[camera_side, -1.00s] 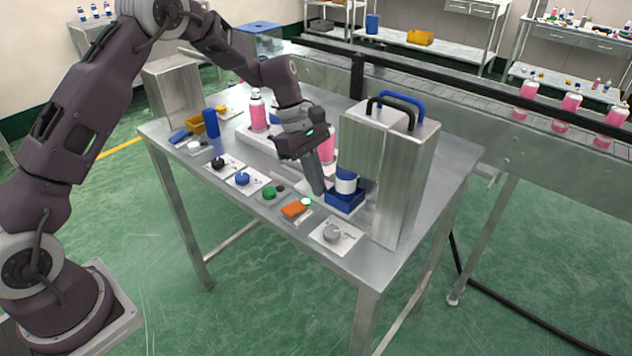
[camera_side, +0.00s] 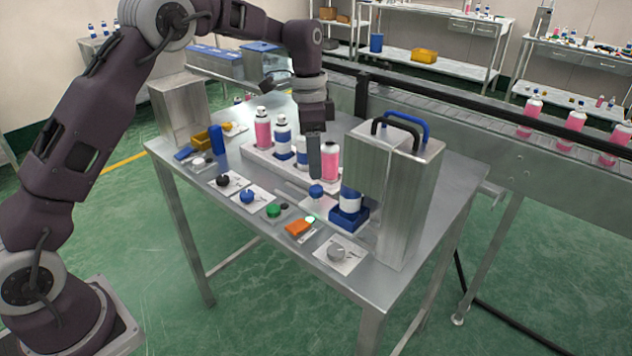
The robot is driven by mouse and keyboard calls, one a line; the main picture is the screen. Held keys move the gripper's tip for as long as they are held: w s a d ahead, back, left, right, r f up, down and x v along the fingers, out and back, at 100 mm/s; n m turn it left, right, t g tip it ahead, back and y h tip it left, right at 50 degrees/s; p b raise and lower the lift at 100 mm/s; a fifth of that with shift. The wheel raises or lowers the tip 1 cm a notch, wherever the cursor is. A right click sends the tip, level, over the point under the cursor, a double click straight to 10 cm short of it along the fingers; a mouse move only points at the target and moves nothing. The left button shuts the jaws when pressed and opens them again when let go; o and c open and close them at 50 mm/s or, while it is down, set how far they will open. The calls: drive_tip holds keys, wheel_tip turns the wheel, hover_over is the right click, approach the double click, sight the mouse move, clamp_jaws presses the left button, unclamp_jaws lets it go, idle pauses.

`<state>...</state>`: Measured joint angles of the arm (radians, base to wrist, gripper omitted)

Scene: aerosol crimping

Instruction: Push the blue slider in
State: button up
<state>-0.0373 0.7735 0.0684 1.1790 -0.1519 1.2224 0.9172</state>
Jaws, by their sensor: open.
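The blue slider (camera_side: 357,220) is a low blue block on the table at the front left of the metal press housing (camera_side: 385,190). A white can with a blue band (camera_side: 350,201) stands upright on it. The slider is outside the housing's front-left side. My gripper (camera_side: 315,178) points down, left of the can and just above or behind a small blue round piece (camera_side: 316,191). I cannot tell whether they touch. My gripper is open and appears empty; the gap between its fingers is hard to see from this side.
A white rack (camera_side: 265,160) with pink and blue-white cans stands behind my gripper. Along the front edge are a grey knob (camera_side: 337,252), an orange block (camera_side: 298,228), a green knob (camera_side: 273,210) and other knobs. A conveyor runs behind the table.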

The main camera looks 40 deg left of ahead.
sight(317, 188)
drive_tip(key=m, duration=0.4)
drive_tip(key=shift+w+y, duration=0.2)
drive_tip(key=shift+y, duration=0.1)
drive_tip(key=m, duration=0.4)
drive_tip(key=shift+w+m+y, duration=0.25)
drive_tip(key=shift+m+y, duration=0.05)
drive_tip(key=shift+f, duration=0.3)
wheel_tip(317, 188, down, 6)
drive_tip(key=shift+f, duration=0.2)
drive_tip(key=shift+c, duration=0.4)
clamp_jaws()
